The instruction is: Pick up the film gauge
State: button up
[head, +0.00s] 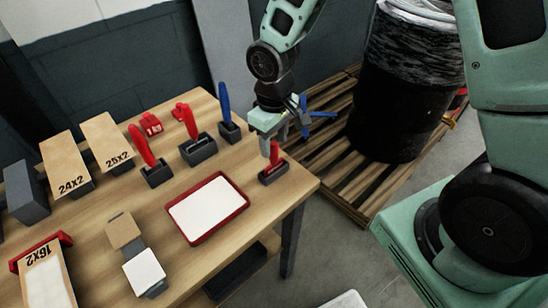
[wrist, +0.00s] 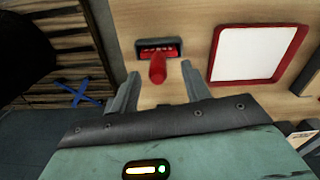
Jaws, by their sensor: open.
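A red-handled tool (head: 274,153), which I take to be the film gauge, stands upright in a small dark holder (head: 271,177) near the table's right corner. In the wrist view, its rounded red handle (wrist: 157,70) points toward the camera from the holder's slot (wrist: 146,45). My gripper (head: 267,143) is directly above it, pointing down. In the wrist view, the two fingers of my gripper (wrist: 159,76) are apart, one on each side of the handle, with gaps on both sides. The part inside the holder is hidden.
Other red-handled tools (head: 143,146) and a blue-handled one (head: 224,101) stand in dark holders to the left. A red-rimmed tray (head: 187,239) with a white sheet lies near. Boxes (head: 65,165) are farther left. A pallet (head: 345,185) with a black drum (head: 395,105) is beyond the table.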

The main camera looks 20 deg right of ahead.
aim_at(274, 164)
jog(key=f, duration=0.2)
jog(key=f+p, duration=0.1)
jog(key=f, duration=0.1)
jog(key=shift+w+d+f, duration=0.1)
jog(key=shift+w+f, duration=0.1)
jog(key=shift+f, duration=0.2)
jog(key=shift+c, duration=0.4)
grip_shut()
jog(key=shift+r, duration=0.1)
